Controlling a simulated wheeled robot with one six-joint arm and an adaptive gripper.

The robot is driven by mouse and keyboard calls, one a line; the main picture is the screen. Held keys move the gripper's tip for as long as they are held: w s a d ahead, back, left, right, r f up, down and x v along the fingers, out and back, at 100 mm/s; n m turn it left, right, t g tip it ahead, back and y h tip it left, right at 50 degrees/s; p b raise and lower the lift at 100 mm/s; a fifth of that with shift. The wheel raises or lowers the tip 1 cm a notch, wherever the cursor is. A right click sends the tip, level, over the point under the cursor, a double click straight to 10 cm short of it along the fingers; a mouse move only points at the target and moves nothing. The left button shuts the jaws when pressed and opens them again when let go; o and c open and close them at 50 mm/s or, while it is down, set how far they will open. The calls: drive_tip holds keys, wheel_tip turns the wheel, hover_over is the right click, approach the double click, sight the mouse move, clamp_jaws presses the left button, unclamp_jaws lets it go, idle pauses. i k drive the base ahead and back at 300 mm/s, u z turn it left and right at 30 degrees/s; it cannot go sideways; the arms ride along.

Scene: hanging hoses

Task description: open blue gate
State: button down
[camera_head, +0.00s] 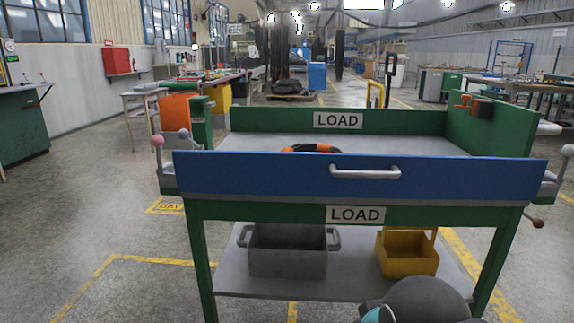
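The blue gate (260,178) is a long flat panel that stands upright across the front of a green cart (350,122). My gripper is not in view. A dark rounded part at the bottom right, low in front of the cart, appears to be my arm.
An orange and black thing (312,148) shows on the deck behind the gate. A grey bin (288,252) and a yellow caddy (407,252) stand on the lower shelf. Floor left of the cart is clear.

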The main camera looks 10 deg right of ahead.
sight(257, 173)
drive_tip(key=z, duration=0.45)
drive_tip(key=k, duration=1.05)
drive_tip(key=u, duration=0.15)
drive_tip(key=i, duration=0.6)
drive_tip(key=z, duration=0.05)
